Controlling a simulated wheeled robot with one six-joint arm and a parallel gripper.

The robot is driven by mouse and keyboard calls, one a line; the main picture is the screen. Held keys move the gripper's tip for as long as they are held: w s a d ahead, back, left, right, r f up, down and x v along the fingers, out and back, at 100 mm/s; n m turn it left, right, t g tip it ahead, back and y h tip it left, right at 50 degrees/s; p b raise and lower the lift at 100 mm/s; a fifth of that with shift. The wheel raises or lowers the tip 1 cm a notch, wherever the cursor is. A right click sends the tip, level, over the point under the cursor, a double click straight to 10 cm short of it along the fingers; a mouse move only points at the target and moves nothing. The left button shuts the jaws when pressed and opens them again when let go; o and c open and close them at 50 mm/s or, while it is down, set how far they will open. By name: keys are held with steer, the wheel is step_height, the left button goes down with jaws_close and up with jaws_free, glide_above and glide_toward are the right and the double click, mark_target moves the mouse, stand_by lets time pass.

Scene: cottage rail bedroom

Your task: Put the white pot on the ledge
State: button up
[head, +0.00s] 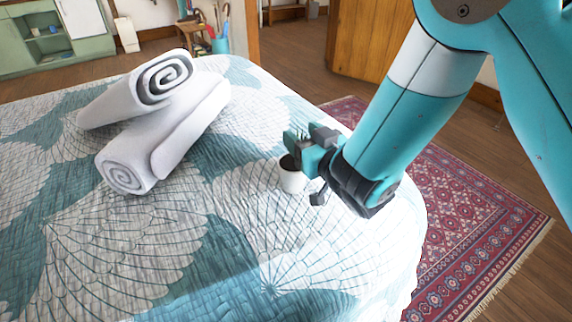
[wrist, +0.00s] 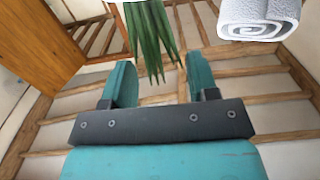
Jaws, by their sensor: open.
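The white pot (head: 292,180) stands upright on the bed near its right side, with a dark green plant in it. My gripper (head: 296,150) is open at the level of the plant, just above the pot's rim. In the wrist view the long green leaves (wrist: 150,40) hang between the two open fingers (wrist: 160,72). The pot's body is barely in that view, at its top edge. I cannot tell whether a finger touches the leaves or pot. I cannot make out the ledge in either view.
Two rolled white towels (head: 150,120) lie on the patterned quilt (head: 120,250) left of the pot; one also shows in the wrist view (wrist: 258,18). A red rug (head: 485,215) lies beside the bed. A green cabinet (head: 45,45) and wooden panel (head: 370,45) stand behind.

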steer(key=shift+w+a, duration=0.35)
steer(key=shift+w, duration=0.2)
steer(key=shift+r, duration=0.1)
jaws_close()
